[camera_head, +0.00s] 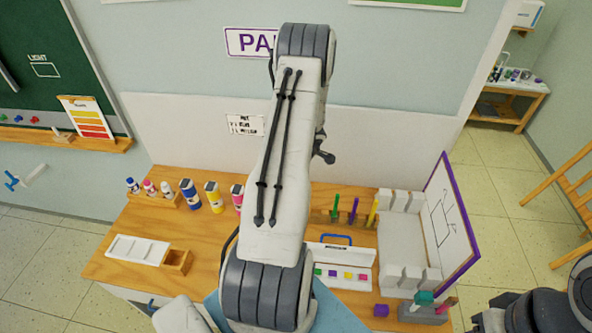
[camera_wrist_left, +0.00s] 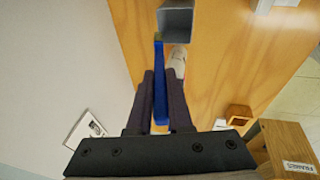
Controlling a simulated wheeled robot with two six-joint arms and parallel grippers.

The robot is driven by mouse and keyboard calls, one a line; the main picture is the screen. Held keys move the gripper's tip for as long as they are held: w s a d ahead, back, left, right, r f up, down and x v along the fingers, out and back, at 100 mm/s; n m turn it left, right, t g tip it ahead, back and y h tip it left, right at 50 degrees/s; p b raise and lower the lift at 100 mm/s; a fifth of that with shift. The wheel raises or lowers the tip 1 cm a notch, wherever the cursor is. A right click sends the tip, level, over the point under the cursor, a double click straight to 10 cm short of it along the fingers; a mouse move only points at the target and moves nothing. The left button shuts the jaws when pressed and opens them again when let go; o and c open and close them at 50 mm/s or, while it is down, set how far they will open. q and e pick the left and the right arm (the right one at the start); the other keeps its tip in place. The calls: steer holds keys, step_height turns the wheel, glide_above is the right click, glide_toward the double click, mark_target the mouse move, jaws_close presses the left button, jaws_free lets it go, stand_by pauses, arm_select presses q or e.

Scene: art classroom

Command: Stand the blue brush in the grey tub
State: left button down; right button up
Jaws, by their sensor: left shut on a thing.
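My left gripper (camera_wrist_left: 160,78) shows in the left wrist view, its dark fingers shut on the blue brush (camera_wrist_left: 159,60). The brush's long flat blue length runs up the picture between the fingers. The grey tub (camera_wrist_left: 178,18) is a square, open-topped grey box at the top edge of that view, partly cut off. The brush's far end overlaps the tub's lower left corner in the picture; I cannot tell whether it is inside, above or beside it. In the head view my left arm hides the gripper, brush and tub. My right gripper's fingers are not in view.
In the head view, the wooden table (camera_head: 140,225) holds paint bottles (camera_head: 212,197), a white palette tray (camera_head: 138,249), a paint box (camera_head: 345,268) and upright coloured tools (camera_head: 353,211). A whiteboard (camera_head: 446,222) stands at the right. A wooden box marked FRAMES (camera_wrist_left: 290,150) shows in the wrist view.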

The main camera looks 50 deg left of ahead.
arm_select(q)
steer(key=shift+w+a+f+b, duration=0.15)
steer(key=shift+w+f+b, duration=0.1)
steer(key=shift+f+b, duration=0.45)
steer(key=shift+w+a+f+b, duration=0.2)
steer(key=shift+f+b, duration=0.25)
steer(key=shift+f, duration=0.55)
steer(key=shift+w+a+f+b, duration=0.15)
steer(key=shift+w+f+b, duration=0.1)
steer(key=shift+f+b, duration=0.45)
step_height(320, 180, down, 8)
steer(key=s+d+b, duration=0.1)
steer(key=b, duration=0.6)
steer(key=shift+s, duration=0.2)
steer(key=shift+d+r, duration=0.1)
steer(key=c, duration=0.8)
jaws_free()
steer(key=shift+o, duration=0.2)
